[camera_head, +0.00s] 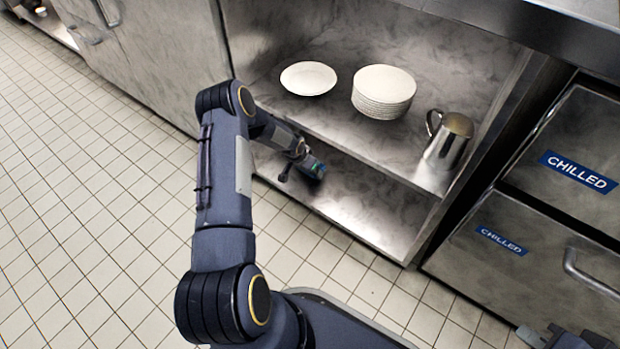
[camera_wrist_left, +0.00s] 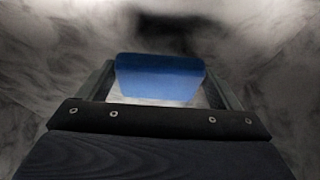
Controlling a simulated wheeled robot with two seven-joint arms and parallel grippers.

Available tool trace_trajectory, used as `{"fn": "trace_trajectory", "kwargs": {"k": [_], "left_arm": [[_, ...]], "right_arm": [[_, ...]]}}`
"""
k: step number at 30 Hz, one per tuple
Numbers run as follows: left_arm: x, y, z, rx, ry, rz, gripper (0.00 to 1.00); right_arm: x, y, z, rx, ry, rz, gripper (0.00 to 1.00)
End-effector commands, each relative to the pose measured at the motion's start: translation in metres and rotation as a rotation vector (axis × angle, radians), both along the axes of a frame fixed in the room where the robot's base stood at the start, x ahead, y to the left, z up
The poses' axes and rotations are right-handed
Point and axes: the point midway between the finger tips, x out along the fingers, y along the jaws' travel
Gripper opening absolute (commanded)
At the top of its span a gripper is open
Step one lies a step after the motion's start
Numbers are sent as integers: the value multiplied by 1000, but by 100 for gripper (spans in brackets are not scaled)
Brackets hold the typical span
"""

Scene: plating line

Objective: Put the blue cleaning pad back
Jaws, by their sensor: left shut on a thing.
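The blue cleaning pad (camera_wrist_left: 160,78) sits between the two fingers of my left gripper (camera_wrist_left: 165,90) in the left wrist view, with a finger along each side. My left gripper is shut on it. In the head view my left arm reaches into the open steel cabinet, and the left gripper (camera_head: 312,168) is low in it, over the lower shelf (camera_head: 365,205). The pad cannot be made out clearly there. Only a small dark part of my right gripper (camera_head: 556,338) shows at the bottom right edge, and its fingertips cannot be judged.
On the upper shelf (camera_head: 330,125) stand a white bowl (camera_head: 308,78), a stack of white plates (camera_head: 384,88) and a metal jug (camera_head: 449,140). This shelf lies above my left gripper. Chilled drawers (camera_head: 545,262) stand to the right. The tiled floor at left is clear.

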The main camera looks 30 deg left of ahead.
Motion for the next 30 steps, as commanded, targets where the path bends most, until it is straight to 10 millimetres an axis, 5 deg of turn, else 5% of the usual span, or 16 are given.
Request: {"fn": "trace_trajectory", "kwargs": {"k": [13, 25, 26, 30], "left_arm": [[11, -7, -45, 0, 1, 0, 64], [11, -7, -49, 0, 0, 0, 64], [11, -7, -48, 1, 0, 0, 89], [11, -7, -48, 0, 0, 0, 100]], "right_arm": [[0, 0, -23, 0, 0, 0, 0], [0, 0, -22, 0, 0, 0, 0], [0, 0, -22, 0, 0, 0, 0], [0, 0, -22, 0, 0, 0, 0]]}}
